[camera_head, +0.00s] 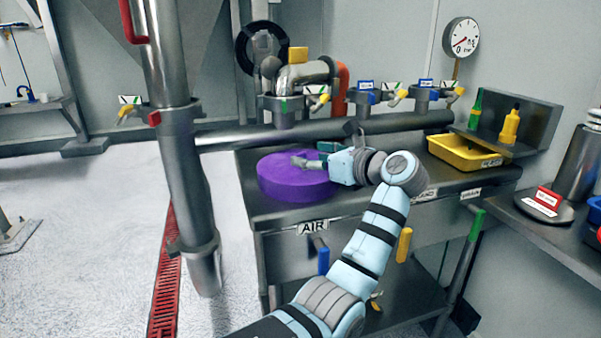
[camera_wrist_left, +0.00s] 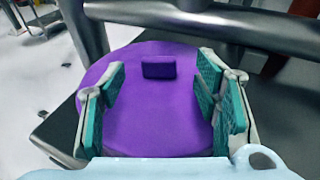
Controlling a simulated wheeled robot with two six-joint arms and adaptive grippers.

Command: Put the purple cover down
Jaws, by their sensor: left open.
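The purple cover (camera_head: 290,186) is a thick round disc lying flat at the left end of the steel table (camera_head: 385,205), and it appears to rest on the tabletop. In the left wrist view the cover (camera_wrist_left: 155,125) fills the middle, with a small dark purple handle (camera_wrist_left: 158,67) standing up on it. My left gripper (camera_head: 312,160) is over the cover, coming from its right side. In the wrist view its teal-padded fingers (camera_wrist_left: 163,72) are spread wide, one on each side of the handle, with clear gaps. My right gripper is not in view.
A thick steel pipe (camera_head: 325,132) runs behind the cover, close to it. A vertical pipe (camera_head: 190,170) stands to the left. A yellow tray (camera_head: 468,152) and yellow bottle (camera_head: 510,127) are at the back right. The middle of the tabletop is partly under my arm.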

